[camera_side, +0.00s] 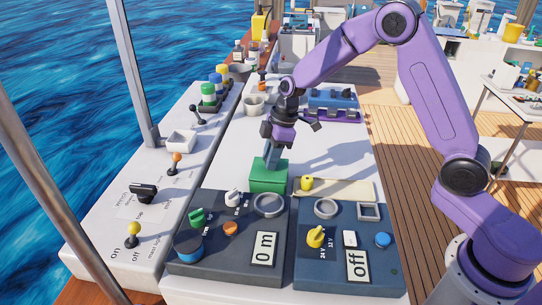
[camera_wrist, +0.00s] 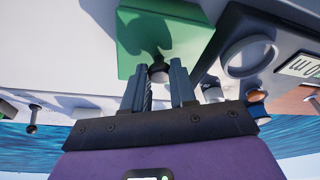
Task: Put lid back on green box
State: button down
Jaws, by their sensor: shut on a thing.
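The green box (camera_side: 268,184) stands behind the left dark control panel in the side view. My gripper (camera_side: 271,160) points down at its top. In the wrist view a green lid (camera_wrist: 135,45) fills the upper middle, with a small dark round knob (camera_wrist: 159,73) on it. My gripper (camera_wrist: 158,80) has its two fingers on either side of this knob and is shut on it. In the side view the fingers hide the knob. Lid and box look stacked there, but I cannot tell whether the lid is fully seated.
Two dark control panels (camera_side: 216,265) with knobs and displays stand in front. A beige plate (camera_side: 345,189) with a yellow knob (camera_side: 306,183) lies right of the box. A blue and purple rack (camera_side: 333,106) stands behind. The white surface left of the box is clear.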

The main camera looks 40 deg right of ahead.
jog(key=shift+c, duration=1.8)
grip_release()
jog(key=shift+r, duration=3.55)
